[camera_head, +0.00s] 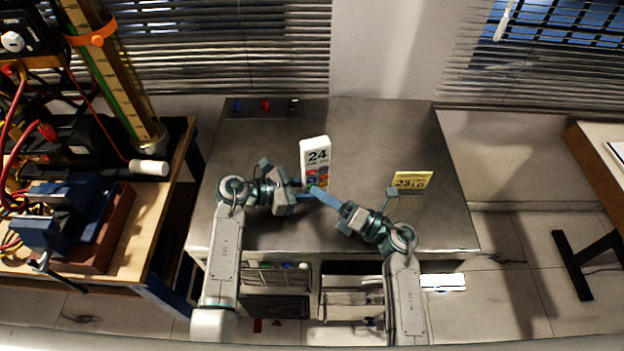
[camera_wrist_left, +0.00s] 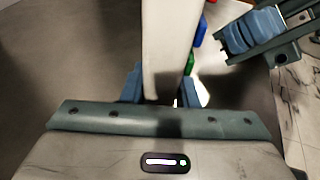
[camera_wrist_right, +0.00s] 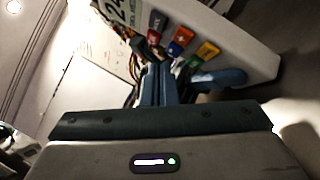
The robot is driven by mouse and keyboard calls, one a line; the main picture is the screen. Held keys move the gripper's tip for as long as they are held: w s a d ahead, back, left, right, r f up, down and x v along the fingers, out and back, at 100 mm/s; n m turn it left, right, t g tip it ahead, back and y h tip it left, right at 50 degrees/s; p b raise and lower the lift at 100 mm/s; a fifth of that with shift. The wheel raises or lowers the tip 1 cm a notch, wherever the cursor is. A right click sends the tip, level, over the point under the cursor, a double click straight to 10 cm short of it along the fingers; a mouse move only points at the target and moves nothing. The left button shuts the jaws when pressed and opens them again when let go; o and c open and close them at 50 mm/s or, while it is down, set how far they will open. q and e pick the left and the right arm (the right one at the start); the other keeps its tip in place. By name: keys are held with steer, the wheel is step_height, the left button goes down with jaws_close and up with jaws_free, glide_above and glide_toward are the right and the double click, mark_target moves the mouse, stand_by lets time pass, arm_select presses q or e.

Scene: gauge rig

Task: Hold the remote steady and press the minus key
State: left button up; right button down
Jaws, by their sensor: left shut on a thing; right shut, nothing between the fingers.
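The remote (camera_head: 316,148) is a white upright slab with a display reading 24 and coloured keys below it, standing over the metal table. My left gripper (camera_head: 302,186) is shut on its lower part; in the left wrist view the remote (camera_wrist_left: 170,45) shows edge-on between the fingers (camera_wrist_left: 160,90). My right gripper (camera_head: 316,191) is shut and empty, its tips close in front of the keys. In the right wrist view its fingertips (camera_wrist_right: 155,70) overlap the key area of the remote (camera_wrist_right: 235,45). Whether they touch a key, and which key is minus, I cannot tell.
A yellow card (camera_head: 412,180) reading about 23.0 stands on the metal table (camera_head: 380,130), right of my grippers. A strip with small coloured knobs (camera_head: 265,107) lies at the back. A bench with a blue vise (camera_head: 65,215) stands left. The table's back middle is clear.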

steer(key=shift+w, duration=0.2)
stand_by(0.4)
steer(key=shift+w+a, duration=0.15)
steer(key=shift+w, duration=0.1)
steer(key=shift+w+a, duration=0.1)
steer(key=shift+w, duration=0.25)
stand_by(0.6)
steer(key=shift+s, duration=0.15)
steer(key=shift+s+d, duration=0.25)
steer(key=shift+s, duration=0.4)
steer(key=shift+s+d, duration=0.25)
steer(key=shift+s, duration=0.55)
steer(key=shift+s+d, duration=0.25)
steer(key=shift+s, duration=0.55)
steer(key=shift+s+d, duration=0.25)
steer(key=shift+s, duration=0.55)
